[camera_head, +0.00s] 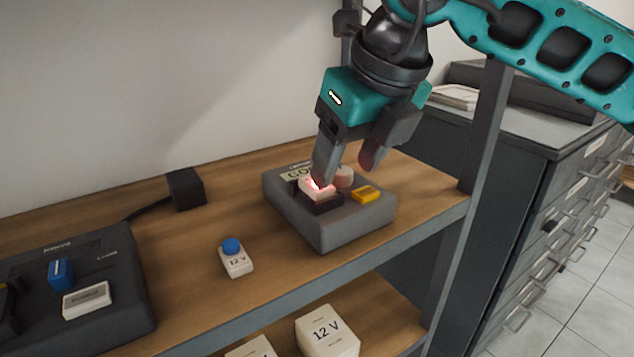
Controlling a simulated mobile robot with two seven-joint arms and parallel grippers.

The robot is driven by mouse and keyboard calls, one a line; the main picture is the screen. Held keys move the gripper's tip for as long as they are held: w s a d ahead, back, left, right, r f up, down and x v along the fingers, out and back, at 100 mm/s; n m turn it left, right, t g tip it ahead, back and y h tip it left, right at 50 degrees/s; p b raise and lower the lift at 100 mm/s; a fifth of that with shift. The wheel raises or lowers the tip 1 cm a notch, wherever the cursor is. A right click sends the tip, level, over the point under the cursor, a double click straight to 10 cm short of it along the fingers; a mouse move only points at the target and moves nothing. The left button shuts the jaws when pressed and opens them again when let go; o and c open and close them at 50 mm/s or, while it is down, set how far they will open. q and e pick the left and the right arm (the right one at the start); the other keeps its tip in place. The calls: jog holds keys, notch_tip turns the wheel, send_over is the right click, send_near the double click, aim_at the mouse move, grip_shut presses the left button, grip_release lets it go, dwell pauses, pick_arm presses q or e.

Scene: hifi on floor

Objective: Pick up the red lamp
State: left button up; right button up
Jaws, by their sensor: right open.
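A red glow, which I take to be the red lamp (318,184), shows at a white block seated in a dark socket on a grey box (330,232). The lamp's body is mostly hidden by a finger. My right gripper (346,173) is open and points down over the box. Its left finger is right at the glow, and its other finger is farther right, above a round pale piece (344,177). I cannot tell whether the finger touches the lamp. My left gripper is not in view.
The grey box also bears a yellow piece (366,194). A white 12 V block with a blue cap (232,246) stands on the wooden shelf (180,270). A dark device (115,275) is at left, a black cube (186,188) behind. A shelf post (478,130) stands at right.

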jog(key=shift+w+a, duration=0.5)
jog(key=shift+w, duration=0.25)
jog(key=shift+w+a, duration=0.5)
jog(key=shift+w, duration=0.2)
jog(key=shift+w+a+f, duration=0.15)
jog(key=shift+w+f, duration=0.1)
jog(key=x, duration=0.4)
jog(key=shift+w+a+f, duration=0.1)
jog(key=shift+f, duration=0.2)
jog(key=shift+c, duration=0.4)
grip_shut()
jog(key=shift+r, duration=0.1)
